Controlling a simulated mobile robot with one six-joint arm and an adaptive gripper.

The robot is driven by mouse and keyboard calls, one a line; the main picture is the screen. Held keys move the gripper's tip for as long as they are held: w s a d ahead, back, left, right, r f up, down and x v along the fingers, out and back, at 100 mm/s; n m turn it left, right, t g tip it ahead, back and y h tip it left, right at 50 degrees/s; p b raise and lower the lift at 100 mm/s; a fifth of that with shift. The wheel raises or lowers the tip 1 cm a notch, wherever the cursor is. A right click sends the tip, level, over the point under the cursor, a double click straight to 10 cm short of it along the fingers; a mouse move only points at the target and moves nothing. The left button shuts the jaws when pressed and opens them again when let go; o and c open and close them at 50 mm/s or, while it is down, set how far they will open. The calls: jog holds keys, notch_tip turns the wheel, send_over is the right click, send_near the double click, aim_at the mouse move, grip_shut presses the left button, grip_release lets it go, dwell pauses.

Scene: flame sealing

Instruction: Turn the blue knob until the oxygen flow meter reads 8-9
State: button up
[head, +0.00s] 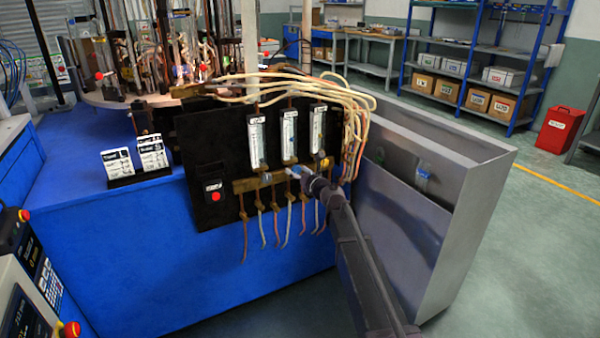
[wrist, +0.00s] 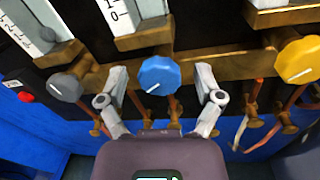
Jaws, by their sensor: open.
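The blue knob (wrist: 159,75) is on the brass manifold under the middle flow meter (wrist: 130,10). A white pointer line on it points to the lower left. My gripper (wrist: 160,88) is open, with one finger on each side of the blue knob and a gap on both sides. In the head view my gripper (head: 300,174) is in front of the black panel, below the middle flow meter (head: 289,135). The flow reading is too small to tell in the head view, and the wrist view shows only the bottom of the scale.
A grey knob (wrist: 65,87) is to the left and a yellow knob (wrist: 298,60) to the right. Copper fittings and thin hoses hang below. A red button (head: 213,190) is at the panel's lower left. A grey metal bin (head: 470,210) stands to the right.

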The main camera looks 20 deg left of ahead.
jog(key=c, duration=1.2)
jog(key=shift+o, duration=0.2)
jog(key=shift+d, duration=0.5)
jog(key=shift+a, duration=0.4)
